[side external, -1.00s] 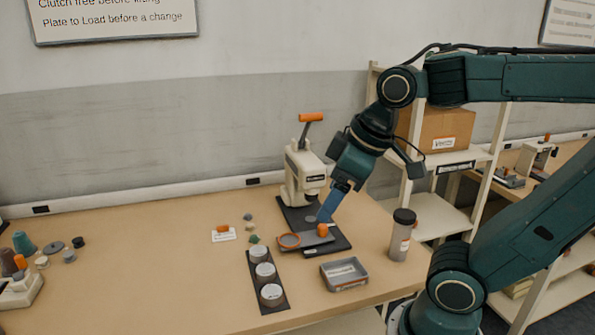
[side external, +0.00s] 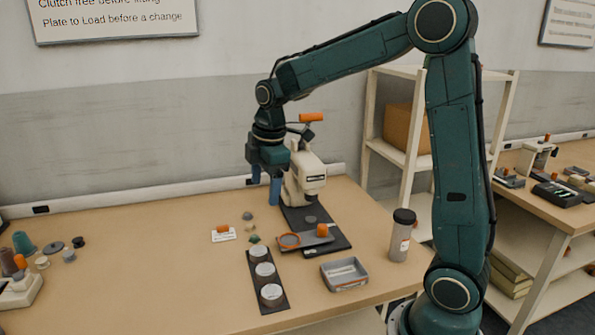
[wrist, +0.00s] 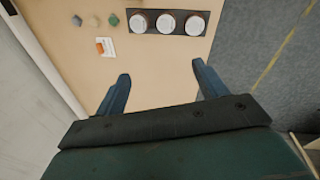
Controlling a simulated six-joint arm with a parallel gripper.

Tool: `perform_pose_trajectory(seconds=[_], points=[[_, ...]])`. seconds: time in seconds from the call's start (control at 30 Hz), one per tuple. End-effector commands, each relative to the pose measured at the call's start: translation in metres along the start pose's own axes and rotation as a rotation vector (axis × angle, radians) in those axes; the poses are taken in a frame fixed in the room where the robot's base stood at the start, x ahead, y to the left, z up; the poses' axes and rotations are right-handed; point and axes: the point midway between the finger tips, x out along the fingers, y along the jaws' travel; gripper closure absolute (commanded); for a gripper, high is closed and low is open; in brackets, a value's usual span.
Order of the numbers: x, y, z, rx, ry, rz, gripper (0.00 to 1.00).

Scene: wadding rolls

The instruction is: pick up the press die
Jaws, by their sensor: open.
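My gripper (side external: 265,190) is open and empty, pointing down above the table, in front of the press's left side in the side view. In the wrist view its blue fingers (wrist: 160,75) stand wide apart with bare table between them. The cream press (side external: 304,178) has an orange handle and a black base (side external: 340,243). I cannot tell surely which piece is the press die. A small grey round piece (side external: 310,219) sits on the base under the press head. An orange piece (side external: 222,228) lies on a white card (side external: 224,238), also in the wrist view (wrist: 104,45).
A grey sliding plate (side external: 318,236) with an orange knob and ring lies across the base. Small grey, beige and green pieces (side external: 254,238) lie nearby. A black strip (side external: 277,306) holds three round tins. A grey tray (side external: 344,272) and bottle (side external: 402,237) stand right.

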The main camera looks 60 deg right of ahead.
Motion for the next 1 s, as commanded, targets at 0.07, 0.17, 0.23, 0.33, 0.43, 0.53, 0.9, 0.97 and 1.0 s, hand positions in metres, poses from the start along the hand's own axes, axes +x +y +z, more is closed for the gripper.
perform_pose_trajectory(seconds=[0.07,0.17,0.23,0.33,0.43,0.53,0.9,0.97,1.0], points=[[0.018,0.014,0.001,-0.064,-0.01,-0.025,0.28],[0.038,0.03,0.003,-0.149,-0.018,-0.051,0.28],[0.053,0.04,0.005,-0.209,-0.022,-0.071,0.28],[0.075,0.054,0.008,-0.294,-0.024,-0.098,0.28],[0.096,0.065,0.012,-0.369,-0.024,-0.123,0.28],[0.113,0.072,0.015,-0.43,-0.022,-0.142,0.28],[0.131,0.08,0.02,-0.5,-0.017,-0.161,0.28],[0.132,0.08,0.02,-0.499,-0.017,-0.161,0.28],[0.134,0.08,0.02,-0.499,-0.017,-0.161,0.28]])
